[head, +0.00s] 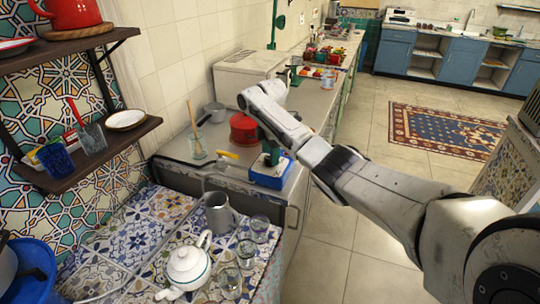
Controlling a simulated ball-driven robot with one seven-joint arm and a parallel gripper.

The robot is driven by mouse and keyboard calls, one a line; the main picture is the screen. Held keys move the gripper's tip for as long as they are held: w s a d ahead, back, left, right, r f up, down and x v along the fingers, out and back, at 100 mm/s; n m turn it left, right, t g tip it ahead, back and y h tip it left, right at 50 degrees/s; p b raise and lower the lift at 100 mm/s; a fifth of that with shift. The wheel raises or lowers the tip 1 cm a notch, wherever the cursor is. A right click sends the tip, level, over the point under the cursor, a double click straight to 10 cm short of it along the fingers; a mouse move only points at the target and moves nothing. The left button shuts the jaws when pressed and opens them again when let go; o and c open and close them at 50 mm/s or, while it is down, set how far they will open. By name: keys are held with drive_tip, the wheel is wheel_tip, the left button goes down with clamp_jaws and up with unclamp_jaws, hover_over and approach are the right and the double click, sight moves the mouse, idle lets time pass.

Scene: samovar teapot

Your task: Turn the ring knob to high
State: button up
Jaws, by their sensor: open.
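My arm reaches in from the lower right, over the steel counter. My gripper (270,152) seems to be the dark, greenish shape below the forearm; it is mostly hidden by my arm, small and right above a blue box (265,181). It is open, with nothing seen in it. The blue box has a pale front and stands near the counter's front edge. A red pot (242,128) stands just behind and left of it. I cannot make out the ring knob or its setting. Whether my gripper touches the box is unclear.
A white teapot (187,266), a grey jug (219,213) and several glasses stand on the tiled top in front. A glass with a wooden spoon (196,146) and a grey saucepan (214,111) stand left on the steel counter (180,151). Floor (345,235) right is clear.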

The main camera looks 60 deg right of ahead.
drive_tip(key=shift+f, duration=1)
drive_tip(key=c, duration=1.1)
drive_tip(key=shift+o, duration=0.2)
